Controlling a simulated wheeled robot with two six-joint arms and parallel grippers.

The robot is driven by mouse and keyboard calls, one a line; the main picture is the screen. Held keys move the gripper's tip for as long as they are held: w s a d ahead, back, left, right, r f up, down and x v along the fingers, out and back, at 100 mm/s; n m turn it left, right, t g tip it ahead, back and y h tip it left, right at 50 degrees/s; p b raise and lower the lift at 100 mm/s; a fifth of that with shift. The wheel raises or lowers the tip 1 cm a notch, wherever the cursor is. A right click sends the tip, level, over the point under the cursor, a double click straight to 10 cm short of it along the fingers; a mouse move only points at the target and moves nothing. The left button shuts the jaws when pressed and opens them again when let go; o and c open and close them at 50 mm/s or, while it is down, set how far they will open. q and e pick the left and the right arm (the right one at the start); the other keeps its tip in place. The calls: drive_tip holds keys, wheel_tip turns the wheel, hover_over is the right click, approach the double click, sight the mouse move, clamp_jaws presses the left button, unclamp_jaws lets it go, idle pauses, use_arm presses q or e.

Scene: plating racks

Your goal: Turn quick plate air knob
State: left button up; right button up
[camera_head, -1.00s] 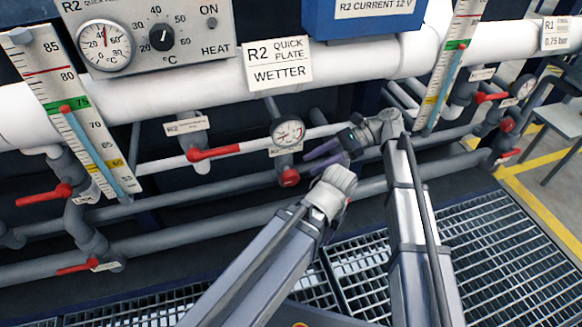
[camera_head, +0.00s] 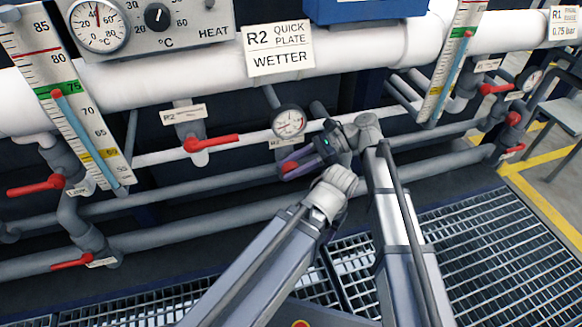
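A small red knob (camera_head: 289,167) sits below a round pressure gauge (camera_head: 289,121) on the white pipe, under the R2 quick plate wetter sign. My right gripper (camera_head: 292,168) reaches in from the right with its purple fingers apart, one above and one below the knob. Whether the fingers touch the knob cannot be told. My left arm comes up from the bottom and ends in a white wrist (camera_head: 334,188) just below and right of the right gripper's fingers. The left gripper's fingers are hidden or cannot be made out.
A red-handled valve (camera_head: 210,143) is left of the gauge. More red levers (camera_head: 36,186) are at the far left and right. The wetter sign (camera_head: 278,49) hangs above on the thick white pipe. Grey pipes run behind, and metal grating (camera_head: 470,250) covers the floor.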

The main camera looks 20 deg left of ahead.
clamp_jaws()
drive_tip(key=y+b, duration=0.1)
drive_tip(key=b, duration=0.1)
drive_tip(key=g+b, duration=0.1)
drive_tip(key=b, duration=0.1)
drive_tip(key=shift+w+d+f+y, duration=0.1)
drive_tip(key=shift+f+y, duration=0.25)
drive_tip(key=shift+y, duration=0.05)
drive_tip(key=shift+r+g+y+b, duration=0.25)
drive_tip(key=shift+g+y+b, duration=0.05)
drive_tip(key=shift+b, duration=0.4)
unclamp_jaws()
drive_tip(key=shift+d+r, duration=0.1)
